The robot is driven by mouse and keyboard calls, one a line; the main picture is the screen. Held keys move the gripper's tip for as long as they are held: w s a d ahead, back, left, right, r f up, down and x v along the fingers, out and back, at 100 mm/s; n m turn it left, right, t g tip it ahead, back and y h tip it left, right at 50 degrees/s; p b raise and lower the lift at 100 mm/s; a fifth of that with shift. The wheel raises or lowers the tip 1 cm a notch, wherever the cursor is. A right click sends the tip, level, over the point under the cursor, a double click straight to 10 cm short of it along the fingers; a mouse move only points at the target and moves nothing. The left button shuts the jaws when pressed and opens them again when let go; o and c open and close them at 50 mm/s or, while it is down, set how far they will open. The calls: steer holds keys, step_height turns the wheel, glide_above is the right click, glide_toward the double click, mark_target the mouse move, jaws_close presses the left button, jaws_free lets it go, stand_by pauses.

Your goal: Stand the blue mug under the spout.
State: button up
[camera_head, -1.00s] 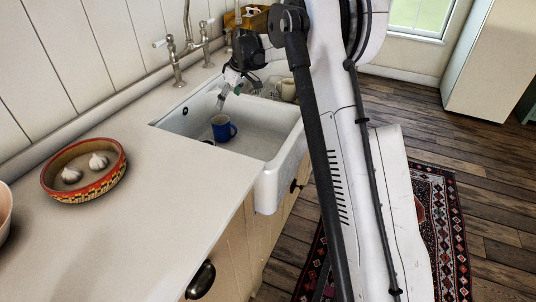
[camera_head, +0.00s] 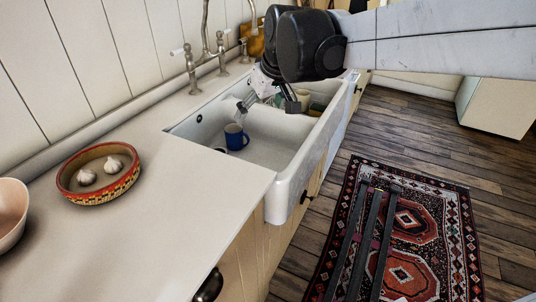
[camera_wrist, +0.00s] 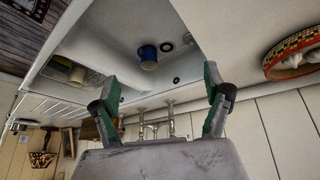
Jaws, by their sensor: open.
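The blue mug (camera_head: 236,138) stands, apparently upright, in the near basin of the white sink (camera_head: 285,192); it also shows in the wrist view (camera_wrist: 148,54). My gripper (camera_head: 266,105) is over the sink, above and to the right of the mug in the head view. Its fingers are spread and empty. In the wrist view my gripper (camera_wrist: 160,78) has the mug beyond and between its fingertips, not touching. The tap with its curved spout (camera_head: 206,22) stands behind the sink; the tap also shows in the wrist view (camera_wrist: 160,124). My wrist hides part of the sink's far end.
A cream cup (camera_wrist: 77,75) is in the other part of the sink, past a white divider. A patterned bowl (camera_head: 98,196) with garlic stands on the counter (camera_head: 150,235), left of the sink. A pink bowl (camera_head: 8,215) is at the left edge. The sink's walls surround the mug.

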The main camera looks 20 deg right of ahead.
steer(key=s+f+m, duration=0.1)
steer(key=s+f, duration=0.2)
steer(key=s, duration=0.7)
steer(key=s+f+m+t+h, duration=0.1)
steer(key=s+f, duration=0.3)
steer(key=s, duration=0.7)
steer(key=shift+m+t, duration=0.3)
steer(key=shift+m, duration=0.3)
